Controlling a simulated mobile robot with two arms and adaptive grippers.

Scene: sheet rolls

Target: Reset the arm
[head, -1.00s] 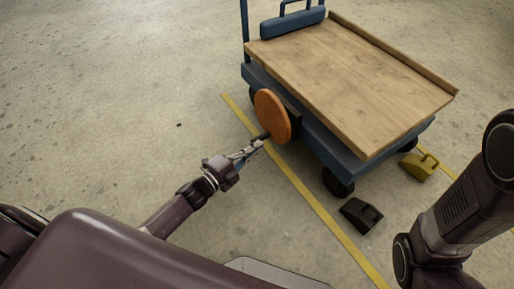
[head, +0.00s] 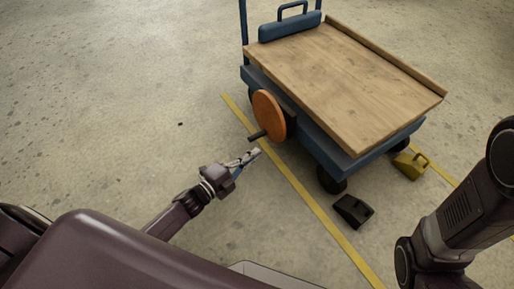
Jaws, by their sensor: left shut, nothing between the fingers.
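My left gripper (head: 255,154) is shut and empty in the head view, above the floor near the yellow line. It is just below and apart from the dark handle (head: 257,135) of an orange wheel (head: 270,115). The wheel is on the near left side of the blue cart (head: 330,150). Of my right arm, dark links (head: 462,205) show at the right edge; its gripper is out of view.
The cart has a bare wooden deck (head: 345,80) and a blue handled block (head: 291,24). A black wedge (head: 353,210) and a yellow wedge with a handle (head: 411,165) are on the floor. A yellow line (head: 315,206) runs along the cart. The floor to the left is clear.

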